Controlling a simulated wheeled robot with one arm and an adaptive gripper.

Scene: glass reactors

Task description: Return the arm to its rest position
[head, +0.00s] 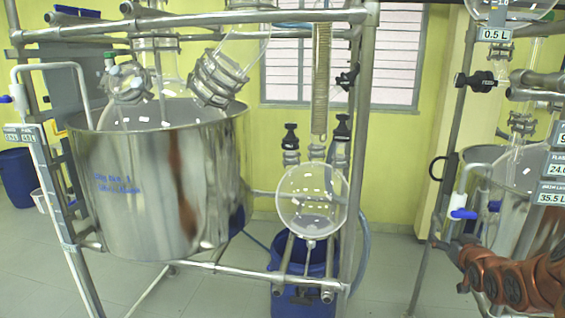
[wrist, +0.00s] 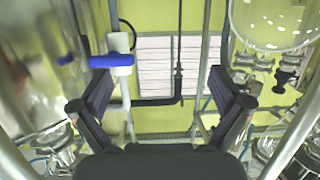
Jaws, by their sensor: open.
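My arm (head: 510,278), with orange-brown links, reaches in from the lower right of the head view. My gripper (head: 449,240) is at its left end, small and partly hidden, just below a white tap pipe with a blue handle (head: 463,214). In the wrist view my gripper (wrist: 160,82) shows two dark fingers spread wide with nothing between them. The white pipe and blue handle (wrist: 102,61) are close by the left fingertip there; I cannot tell whether they touch.
A large steel vessel (head: 160,190) stands in a pipe frame at left. A round glass flask (head: 311,200) hangs over a blue bucket (head: 302,262). Another steel vessel (head: 515,185) and metal poles crowd my arm. Floor (head: 385,270) is clear between the frames.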

